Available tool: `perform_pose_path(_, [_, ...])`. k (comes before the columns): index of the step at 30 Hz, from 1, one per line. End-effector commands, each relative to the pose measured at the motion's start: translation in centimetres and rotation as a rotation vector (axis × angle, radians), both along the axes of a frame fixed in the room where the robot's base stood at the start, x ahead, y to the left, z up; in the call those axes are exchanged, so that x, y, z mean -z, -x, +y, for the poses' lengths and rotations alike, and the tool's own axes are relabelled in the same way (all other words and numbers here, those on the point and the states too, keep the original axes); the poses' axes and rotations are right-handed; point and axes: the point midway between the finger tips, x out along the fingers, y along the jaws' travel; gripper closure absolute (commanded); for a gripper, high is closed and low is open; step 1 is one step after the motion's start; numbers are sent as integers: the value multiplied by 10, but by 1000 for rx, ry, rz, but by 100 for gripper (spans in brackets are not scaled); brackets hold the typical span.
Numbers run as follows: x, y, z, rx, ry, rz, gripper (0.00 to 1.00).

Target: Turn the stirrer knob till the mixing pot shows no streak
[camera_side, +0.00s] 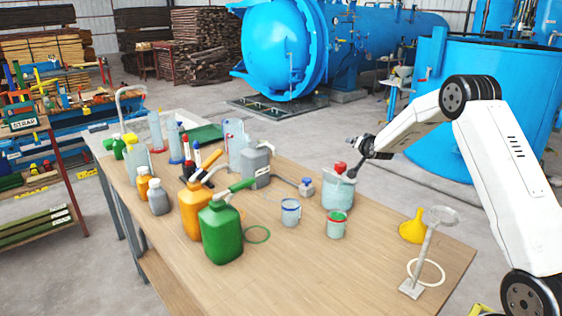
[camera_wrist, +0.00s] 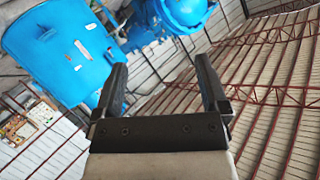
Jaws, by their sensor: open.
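The pot (camera_side: 338,194) stands on the wooden table, right of its middle, with a pale grey-green body. A red knob (camera_side: 340,168) sits on top of it. Whether the pot shows a streak is too small to tell. My gripper (camera_side: 355,146) is just above and slightly right of the red knob, apart from it and pointing left. In the wrist view my gripper (camera_wrist: 163,78) is open, with nothing between its two dark fingers. The pot and knob do not show in that view.
Two small cups, one blue-rimmed (camera_side: 290,212) and one green (camera_side: 337,225), stand close in front of the pot. A yellow funnel (camera_side: 413,228) and a clear stand (camera_side: 428,255) are to the right. A green jug (camera_side: 221,232) and several bottles fill the left side.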

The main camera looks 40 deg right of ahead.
Motion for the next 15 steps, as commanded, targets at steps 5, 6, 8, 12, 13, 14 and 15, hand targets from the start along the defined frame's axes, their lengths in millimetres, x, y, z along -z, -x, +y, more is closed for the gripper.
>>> perform_pose_path(5, [-14,11,29,-93,224,-1,6])
perform_pose_path(6, [-17,13,33,-109,262,-4,6])
perform_pose_path(8, [-20,17,40,-127,312,-7,6])
perform_pose_path(12, [-27,23,55,-166,407,-15,6])
perform_pose_path(13, [-28,24,57,-172,425,-17,6])
perform_pose_path(14, [-29,25,60,-179,441,-18,6])
perform_pose_path(15, [-31,27,64,-187,463,-23,6])
